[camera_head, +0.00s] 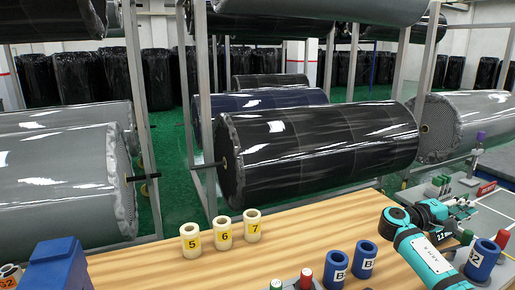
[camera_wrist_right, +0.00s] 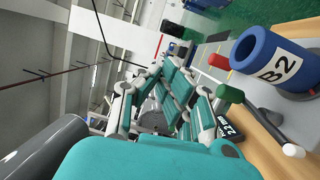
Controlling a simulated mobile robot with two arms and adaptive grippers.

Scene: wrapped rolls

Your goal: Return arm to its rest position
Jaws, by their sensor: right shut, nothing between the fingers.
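My right arm is teal, grey and black and comes in from the bottom right of the head view. It is bent above the right end of the wooden table (camera_head: 300,245). My right gripper (camera_head: 462,205) lies beyond the arm's black joint, is small in that view, and is partly hidden by the arm. It is shut and holds nothing. In the right wrist view, teal and grey links of the gripper (camera_wrist_right: 160,82) fill the middle. My left arm and gripper are not in view.
Blue cylinders (camera_head: 337,270) stand beside the arm; one marked B2 (camera_wrist_right: 265,55) is close in the wrist view. Numbered cream tubes (camera_head: 223,233) stand on the table. Small red and green pegs are near the front. A black wrapped roll (camera_head: 318,150) lies on a rack behind.

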